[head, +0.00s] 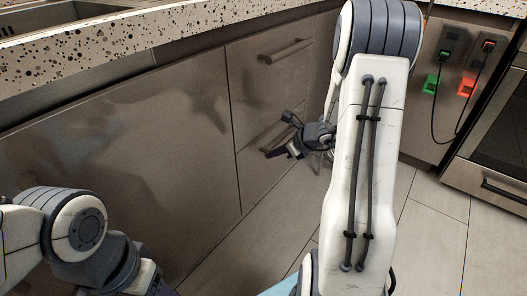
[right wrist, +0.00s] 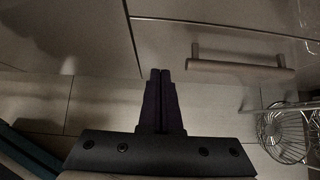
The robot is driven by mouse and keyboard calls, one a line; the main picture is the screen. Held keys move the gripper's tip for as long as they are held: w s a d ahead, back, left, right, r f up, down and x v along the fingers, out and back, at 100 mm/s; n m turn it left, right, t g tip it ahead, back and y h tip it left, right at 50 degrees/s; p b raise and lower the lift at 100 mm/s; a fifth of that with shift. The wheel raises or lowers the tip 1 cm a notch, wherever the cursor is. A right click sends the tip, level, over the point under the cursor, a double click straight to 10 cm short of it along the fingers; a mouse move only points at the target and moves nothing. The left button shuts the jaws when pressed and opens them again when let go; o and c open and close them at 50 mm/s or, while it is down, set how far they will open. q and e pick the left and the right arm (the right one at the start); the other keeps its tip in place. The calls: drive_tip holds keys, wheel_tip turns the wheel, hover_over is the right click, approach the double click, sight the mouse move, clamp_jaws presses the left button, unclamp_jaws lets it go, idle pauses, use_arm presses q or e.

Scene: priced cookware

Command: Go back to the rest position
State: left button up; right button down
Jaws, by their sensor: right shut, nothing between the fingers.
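My right gripper (head: 276,153) is in front of the steel drawer fronts in the head view, low beside the lower drawer. In the right wrist view its two dark fingers (right wrist: 160,74) lie together, with nothing between them. My left arm shows only at the bottom left of the head view. Its end is mostly cut off by the lower edge, so the jaws of my left gripper cannot be made out.
A speckled counter (head: 130,45) with a sink (head: 40,17) runs above steel cabinets. An upper drawer handle (head: 285,52) sticks out. An oven (head: 500,150) stands at the right. A wire basket (right wrist: 287,137) is at the right in the wrist view.

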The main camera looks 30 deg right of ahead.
drive_tip(key=s+r+p, duration=0.3)
drive_tip(key=s+r, duration=0.1)
drive_tip(key=r, duration=0.1)
drive_tip(key=s+a+r+n+g+y+p, duration=0.1)
drive_tip(key=s+a+r+n+g, duration=0.15)
drive_tip(key=a+n, duration=0.45)
drive_tip(key=s+a+r+n+g+y, duration=0.1)
drive_tip(key=s+a+r+n+g, duration=0.15)
drive_tip(key=a+n, duration=0.45)
drive_tip(key=s+a+r+n+g+y+p, duration=0.1)
drive_tip(key=s+a+r+n+g, duration=0.2)
drive_tip(key=a, duration=0.8)
drive_tip(key=s+a+r+n+h+p, duration=0.1)
drive_tip(key=s+a+r+n+h, duration=0.15)
drive_tip(key=s+n, duration=0.7)
drive_tip(key=s+a+r+n+h+p, duration=0.1)
drive_tip(key=s+a+n+h, duration=0.2)
drive_tip(key=s+n, duration=0.65)
use_arm(q)
wheel_tip(320, 180, up, 46)
drive_tip(key=p, duration=3.8)
drive_tip(key=shift+a+r, duration=0.15)
drive_tip(key=shift+r, duration=0.05)
use_arm(e)
drive_tip(key=w+r+n, duration=0.2)
drive_tip(key=w+r, duration=0.1)
drive_tip(key=r, duration=3.5)
drive_tip(key=shift+d+n, duration=0.3)
drive_tip(key=shift+n, duration=0.1)
